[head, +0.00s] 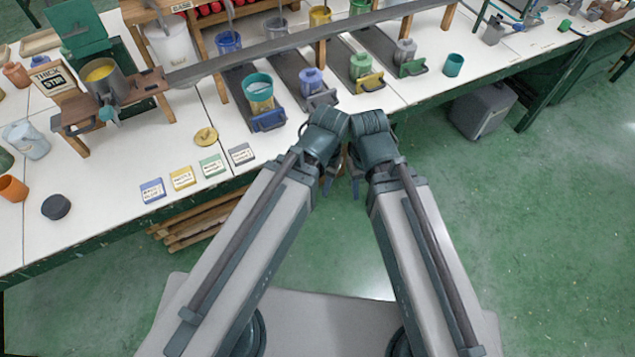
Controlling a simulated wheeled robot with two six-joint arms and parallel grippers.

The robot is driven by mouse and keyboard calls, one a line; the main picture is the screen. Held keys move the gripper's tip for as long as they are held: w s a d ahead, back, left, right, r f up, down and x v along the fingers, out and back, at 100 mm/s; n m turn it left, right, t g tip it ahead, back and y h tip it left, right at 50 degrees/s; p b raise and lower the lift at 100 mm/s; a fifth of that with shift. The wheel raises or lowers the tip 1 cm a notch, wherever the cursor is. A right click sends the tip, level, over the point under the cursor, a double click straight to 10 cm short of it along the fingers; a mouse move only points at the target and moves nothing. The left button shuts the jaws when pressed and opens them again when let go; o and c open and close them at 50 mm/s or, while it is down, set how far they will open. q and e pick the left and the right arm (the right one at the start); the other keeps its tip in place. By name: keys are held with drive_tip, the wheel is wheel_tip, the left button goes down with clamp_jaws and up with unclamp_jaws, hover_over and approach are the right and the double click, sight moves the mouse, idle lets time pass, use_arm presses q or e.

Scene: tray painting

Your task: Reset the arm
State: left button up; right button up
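My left arm reaches up from the bottom left to the table's front edge, and my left gripper (327,186) points down below its wrist, mostly hidden. My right arm comes from the bottom right, and my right gripper (355,188) hangs beside the left one, also partly hidden. The two wrists are side by side, close together or touching. I cannot tell whether the fingers of either gripper are open or shut. No held object shows at either one.
A white table (222,131) runs across the back. A teal cup (259,94) stands on a dark tray (268,121) left of my wrists. Small labelled cards, including a yellow card (183,178), lie near the front edge. A grey bin (483,110) stands on the green floor; open floor lies right.

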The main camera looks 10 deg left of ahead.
wheel_tip(320, 180, up, 6)
drive_tip(key=p, duration=0.5)
drive_tip(key=shift+f+p, duration=0.15)
drive_tip(key=shift+p, duration=0.2)
drive_tip(key=shift+a, duration=0.1)
